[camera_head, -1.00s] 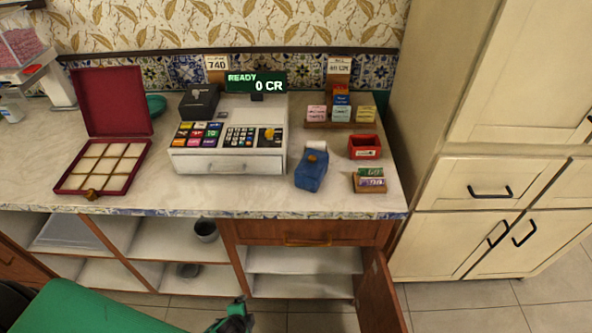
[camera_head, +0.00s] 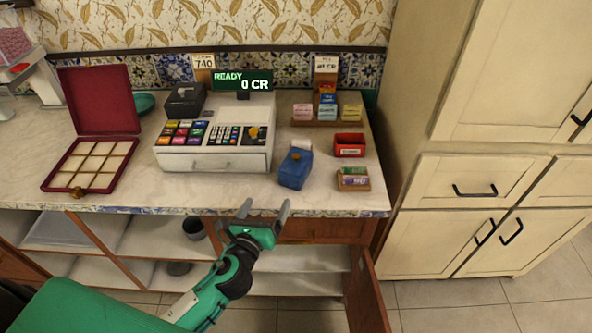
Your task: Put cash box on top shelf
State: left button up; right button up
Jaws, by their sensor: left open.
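A small dark box (camera_head: 185,101), which looks like the cash box, stands on the counter at the back left of the cash register (camera_head: 215,160). Below the counter, the cabinet with its door (camera_head: 366,296) swung open shows a pale upper shelf (camera_head: 310,259) and a lower shelf (camera_head: 300,285); no object shows on them. My left gripper (camera_head: 264,210) is open and empty at the counter's front edge, in front of the register and well short of the dark box. It partly covers the cabinet's drawer front. My right gripper is not in view.
A blue container (camera_head: 295,168), a red bin (camera_head: 349,145) and a small card holder (camera_head: 353,179) stand right of the register. An open red case (camera_head: 95,165) lies left. The open door juts forward. Counter between case and register is clear.

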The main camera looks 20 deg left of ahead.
aim_at(288, 177)
pick_arm(q)
jog(key=w+d+m, duration=0.1)
jog(key=w, duration=0.2)
jog(key=w+m+h+p, duration=0.1)
jog(key=w+m, duration=0.1)
jog(key=w+d+m, duration=0.1)
jog(key=w, duration=0.2)
jog(key=shift+w+d+r+m+t+h, duration=0.15)
jog(key=shift+w+d+m+t+h, duration=0.15)
jog(key=shift+w+d+m+h, duration=0.1)
jog(key=shift+w+p, duration=0.3)
jog(key=shift+w, duration=0.05)
jog(key=w, duration=0.4)
jog(key=shift+w+a+f+p, duration=0.1)
jog(key=shift+a+f+p, duration=0.05)
jog(key=shift+f+p, duration=0.15)
jog(key=shift+w, duration=0.5)
jog(key=c, duration=1.3)
